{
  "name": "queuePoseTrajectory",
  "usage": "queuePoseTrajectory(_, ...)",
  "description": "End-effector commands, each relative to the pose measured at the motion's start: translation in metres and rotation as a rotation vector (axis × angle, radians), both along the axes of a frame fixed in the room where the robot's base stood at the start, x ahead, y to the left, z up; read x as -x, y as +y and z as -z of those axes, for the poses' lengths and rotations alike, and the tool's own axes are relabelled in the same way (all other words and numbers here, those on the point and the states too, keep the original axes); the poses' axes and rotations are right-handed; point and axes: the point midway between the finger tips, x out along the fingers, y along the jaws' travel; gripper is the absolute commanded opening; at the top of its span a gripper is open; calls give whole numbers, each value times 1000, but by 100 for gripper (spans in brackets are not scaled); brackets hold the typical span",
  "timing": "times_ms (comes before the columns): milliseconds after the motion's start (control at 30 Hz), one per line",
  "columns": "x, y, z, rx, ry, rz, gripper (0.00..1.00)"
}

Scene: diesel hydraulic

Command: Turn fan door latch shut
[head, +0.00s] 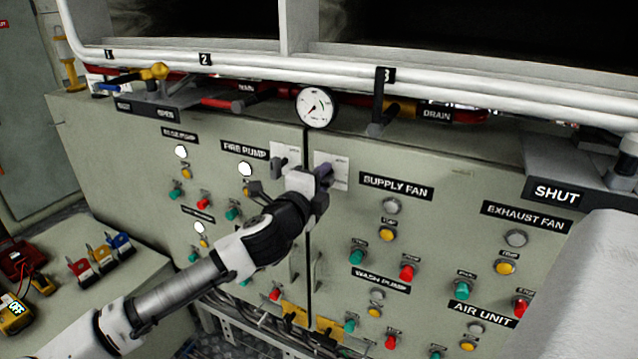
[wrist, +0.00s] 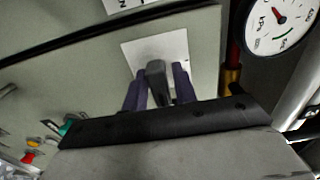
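The fan door latch is a dark grey handle (wrist: 157,83) on a white plate. The plate (head: 341,170) shows in the head view at the top left of the right-hand cabinet door, beside the seam and left of the SUPPLY FAN label. In the head view my gripper (head: 323,171) reaches the plate and hides most of the handle. I cannot tell the handle's exact angle there.
A similar latch (head: 280,163) sits just left of the seam on the left door. A round gauge (head: 316,107) stands above the seam. Buttons and lamps cover both doors, and pipes (head: 250,72) run along the top. A bench with meters (head: 18,262) is at lower left.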

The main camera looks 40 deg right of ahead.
Motion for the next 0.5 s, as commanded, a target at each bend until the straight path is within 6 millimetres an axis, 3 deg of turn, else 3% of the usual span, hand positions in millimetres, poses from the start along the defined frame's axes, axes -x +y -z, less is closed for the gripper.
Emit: queuePoseTrajectory(500, -2, -6, 0, 0, 1, 1, 33)
